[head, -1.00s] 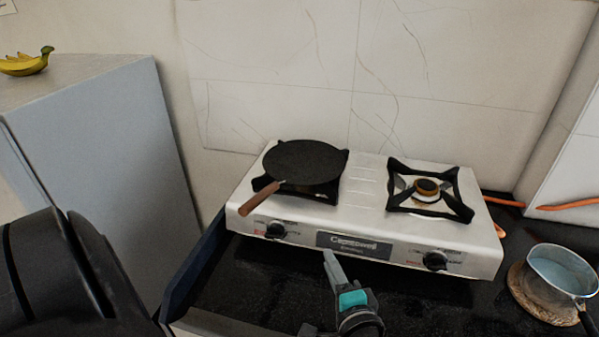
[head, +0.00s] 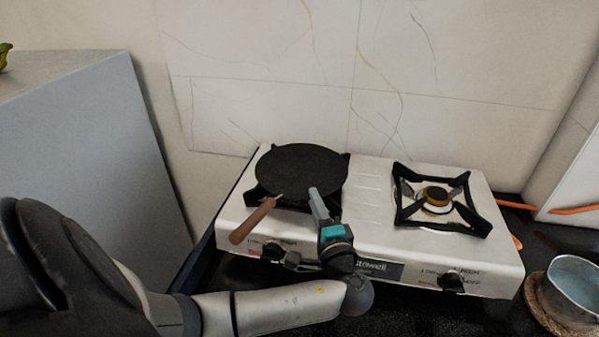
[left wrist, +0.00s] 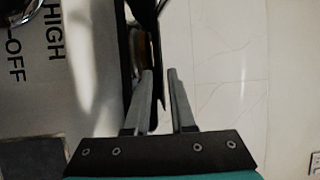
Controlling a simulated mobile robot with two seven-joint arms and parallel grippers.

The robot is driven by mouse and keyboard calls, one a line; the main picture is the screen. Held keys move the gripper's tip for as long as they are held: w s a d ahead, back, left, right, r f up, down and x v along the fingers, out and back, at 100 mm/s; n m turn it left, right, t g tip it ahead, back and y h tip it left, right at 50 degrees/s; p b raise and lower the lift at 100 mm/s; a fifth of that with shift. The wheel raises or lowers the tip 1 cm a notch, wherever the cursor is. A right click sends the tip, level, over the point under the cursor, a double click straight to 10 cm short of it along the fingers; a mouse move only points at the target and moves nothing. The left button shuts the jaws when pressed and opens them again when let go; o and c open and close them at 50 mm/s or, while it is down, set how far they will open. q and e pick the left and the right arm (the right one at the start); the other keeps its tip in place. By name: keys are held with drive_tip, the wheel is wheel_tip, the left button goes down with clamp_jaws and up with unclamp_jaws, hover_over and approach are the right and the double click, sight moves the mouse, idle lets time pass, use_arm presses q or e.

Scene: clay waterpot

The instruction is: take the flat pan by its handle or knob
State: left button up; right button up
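The flat black pan (head: 300,170) lies on the left burner of the white stove. Its brown handle (head: 254,221) points toward the front left. My left gripper (head: 315,197) is over the stove's front, to the right of the handle, with its fingertips by the pan's near right rim. In the left wrist view its two fingers (left wrist: 160,72) stand apart. A dark edge shows beside and partly between them; I cannot tell whether it is the pan or the burner stand. The handle does not show clearly there. My right gripper is not in view.
The stove (head: 371,185) has a bare right burner (head: 437,198) and front knobs. A metal pot (head: 574,285) stands on a round mat at the right. A tiled wall is behind the stove, a grey cabinet (head: 95,150) at the left. An orange hose (head: 572,209) lies at the right.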

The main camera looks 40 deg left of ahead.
sight(307, 188)
use_arm(q)
drive_tip(key=shift+s+f+x, duration=0.1)
drive_tip(key=shift+x, duration=1.25)
drive_tip(key=shift+s+f+x, duration=0.1)
drive_tip(key=shift+x, duration=1.25)
drive_tip(key=shift+a, duration=0.1)
clamp_jaws()
drive_tip(key=shift+r, duration=0.15)
